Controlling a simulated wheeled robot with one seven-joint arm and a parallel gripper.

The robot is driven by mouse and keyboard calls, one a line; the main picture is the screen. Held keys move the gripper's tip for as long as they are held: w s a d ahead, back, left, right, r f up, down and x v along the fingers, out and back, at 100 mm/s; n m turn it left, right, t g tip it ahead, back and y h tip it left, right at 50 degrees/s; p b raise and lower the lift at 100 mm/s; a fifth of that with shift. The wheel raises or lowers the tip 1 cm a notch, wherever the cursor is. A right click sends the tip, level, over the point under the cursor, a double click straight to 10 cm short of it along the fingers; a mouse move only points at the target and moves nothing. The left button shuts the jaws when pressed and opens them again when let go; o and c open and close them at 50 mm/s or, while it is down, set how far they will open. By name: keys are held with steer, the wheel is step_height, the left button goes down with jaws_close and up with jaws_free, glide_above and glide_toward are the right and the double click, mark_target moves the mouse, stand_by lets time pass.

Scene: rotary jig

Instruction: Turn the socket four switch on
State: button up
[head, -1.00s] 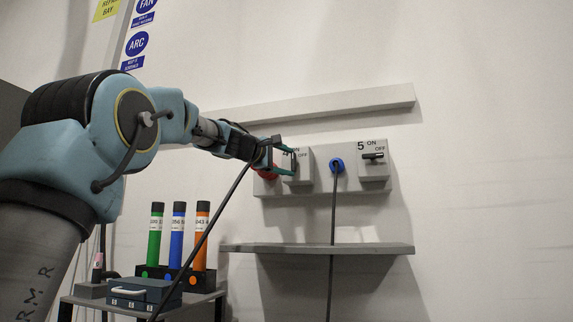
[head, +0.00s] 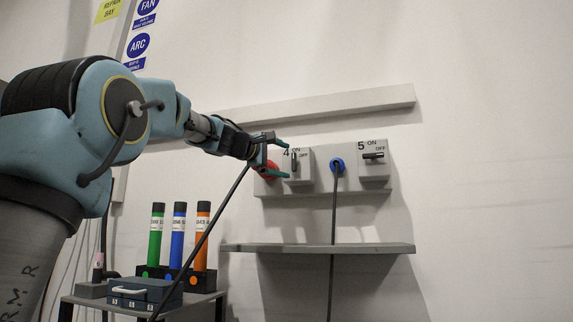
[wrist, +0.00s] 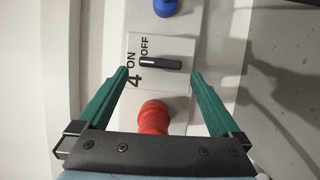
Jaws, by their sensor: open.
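The socket four switch (head: 305,166) is a light grey box marked 4, ON and OFF, on the wall panel. Its dark lever (wrist: 160,62) stands upright in the head view, toward ON; in the wrist view it lies across the picture, with one end toward ON. My gripper (head: 286,160) is open, its two green fingers just short of the switch. Nothing is held.
A red plug (wrist: 154,117) sits between my fingers, below the switch in the wrist view. A blue plug (head: 337,166) with a hanging cable and the socket five switch (head: 373,170), lever sideways toward OFF, are to the right. A grey shelf (head: 370,248) is below.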

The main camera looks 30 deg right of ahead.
steer(key=b+v, duration=0.1)
steer(key=v, duration=0.7)
steer(key=shift+s+a+b, duration=0.15)
steer(key=shift+a+b, duration=0.1)
steer(key=shift+b, duration=0.1)
steer(key=shift+f, duration=0.1)
steer(key=w+a+f+y, duration=0.1)
steer(key=a+f+y, duration=0.3)
steer(key=f, duration=0.9)
steer(key=w+a+f+g+y, duration=0.1)
steer(key=a+f+y, duration=0.35)
steer(key=f, duration=0.75)
steer(key=w+a+f+y, duration=0.1)
steer(key=a+f+y, duration=0.1)
steer(key=a+f, duration=0.8)
steer(key=s+a+f+m+g+y, duration=0.3)
steer(key=s+a+f, duration=0.6)
steer(key=f, duration=0.4)
steer(key=s+a+f+m+g+y, duration=0.25)
steer(key=s+a+f, duration=0.35)
steer(key=s+f, duration=0.6)
step_height(320, 180, up, 24)
steer(key=w+p, duration=0.2)
steer(key=p, duration=2.3)
steer(key=shift+m+t+p, duration=0.3)
steer(key=shift+m+t, duration=0.05)
